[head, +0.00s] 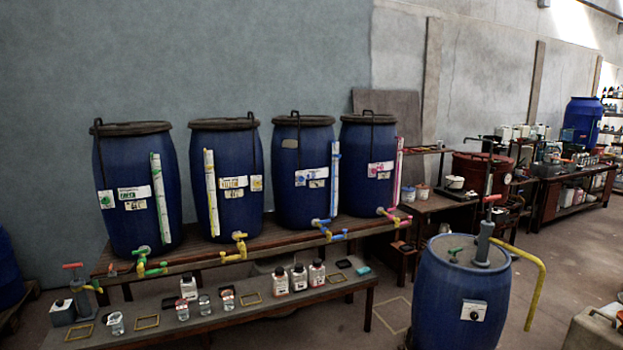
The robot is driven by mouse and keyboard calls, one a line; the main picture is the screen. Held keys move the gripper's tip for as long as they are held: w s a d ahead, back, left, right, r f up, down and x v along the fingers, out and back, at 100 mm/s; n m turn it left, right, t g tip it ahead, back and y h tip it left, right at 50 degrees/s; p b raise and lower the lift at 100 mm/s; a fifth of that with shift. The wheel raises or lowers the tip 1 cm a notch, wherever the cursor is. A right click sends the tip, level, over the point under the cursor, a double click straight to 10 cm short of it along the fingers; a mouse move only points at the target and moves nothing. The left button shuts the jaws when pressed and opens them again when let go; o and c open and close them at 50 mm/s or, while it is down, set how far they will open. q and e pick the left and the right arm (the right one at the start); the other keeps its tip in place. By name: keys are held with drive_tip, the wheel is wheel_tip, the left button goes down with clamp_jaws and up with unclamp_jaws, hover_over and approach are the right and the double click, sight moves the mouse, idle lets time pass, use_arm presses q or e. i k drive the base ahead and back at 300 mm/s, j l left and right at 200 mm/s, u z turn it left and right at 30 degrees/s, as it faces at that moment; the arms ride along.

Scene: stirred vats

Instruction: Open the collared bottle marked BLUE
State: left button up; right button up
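Several small pale bottles with dark tops stand upright on the low grey bench (255,310). A group of three stands further right: a left bottle (281,282), a middle bottle (299,279) and a right bottle (317,274). Their labels are too small to read, so I cannot tell which is marked BLUE. Whether any has a collar or a closed cap is also too small to tell. Neither of my grippers is in view.
Clear jars (116,324) and yellow frames (147,322) share the bench. Behind it, blue vats with coloured taps (326,230) stand on a wooden bench (215,252). A blue drum (455,300) with a pump and yellow pipe (537,290) blocks the right front. Open floor (570,255) lies further right.

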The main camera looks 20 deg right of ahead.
sight(317, 275)
drive_tip(key=i+l+z, duration=0.5)
drive_tip(key=i+l, duration=0.45)
